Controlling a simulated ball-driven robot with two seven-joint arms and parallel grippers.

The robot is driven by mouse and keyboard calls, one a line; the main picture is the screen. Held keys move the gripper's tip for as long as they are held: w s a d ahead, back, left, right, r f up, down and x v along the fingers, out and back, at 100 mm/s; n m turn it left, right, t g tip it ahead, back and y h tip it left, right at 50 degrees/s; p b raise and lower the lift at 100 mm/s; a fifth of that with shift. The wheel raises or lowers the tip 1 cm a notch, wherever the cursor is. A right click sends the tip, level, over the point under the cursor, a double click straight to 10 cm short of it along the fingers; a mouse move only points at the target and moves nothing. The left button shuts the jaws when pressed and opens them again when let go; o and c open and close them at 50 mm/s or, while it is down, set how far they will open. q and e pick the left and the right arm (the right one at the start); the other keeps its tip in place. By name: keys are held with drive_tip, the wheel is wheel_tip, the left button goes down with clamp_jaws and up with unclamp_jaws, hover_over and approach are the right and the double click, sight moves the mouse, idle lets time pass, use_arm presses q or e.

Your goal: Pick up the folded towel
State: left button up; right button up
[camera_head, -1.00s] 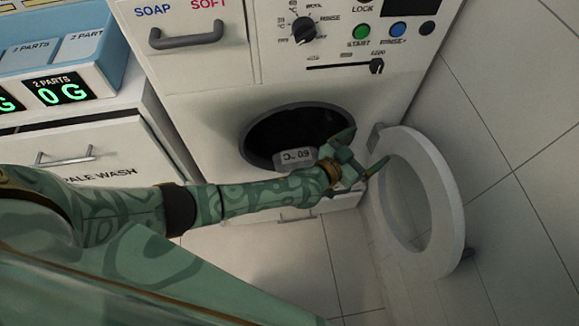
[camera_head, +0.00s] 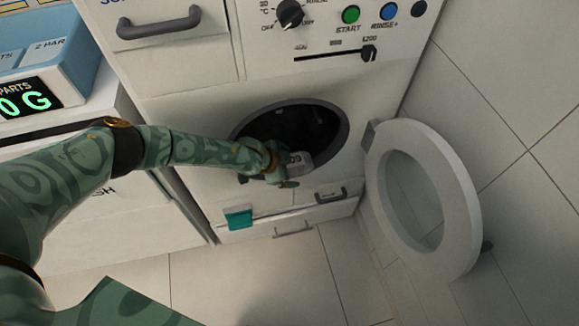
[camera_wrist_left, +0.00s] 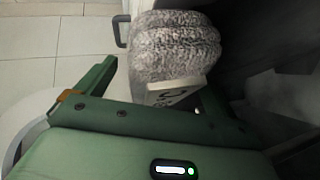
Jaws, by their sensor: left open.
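A grey speckled folded towel (camera_wrist_left: 172,45) shows as rounded stacked folds in the left wrist view. A pale tag (camera_wrist_left: 174,92) with dark lettering is at its near side. In the head view a grey tag (camera_head: 299,160) shows at the lower part of the dark round washer opening (camera_head: 305,122), partly behind my gripper; I cannot make out the towel there. My left gripper (camera_head: 284,172) is at the lower edge of this opening. In the left wrist view its open fingers (camera_wrist_left: 160,85) point toward the towel, with the towel beyond them. My right gripper is out of view.
The round washer door (camera_head: 458,195) stands open at the right. A white cabinet stands left. The tiled floor (camera_head: 290,275) in front is clear.

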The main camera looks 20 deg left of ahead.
use_arm(q)
drive_tip(key=shift+w+r, duration=0.1)
drive_tip(key=c, duration=1.1)
drive_tip(key=shift+o, duration=0.2)
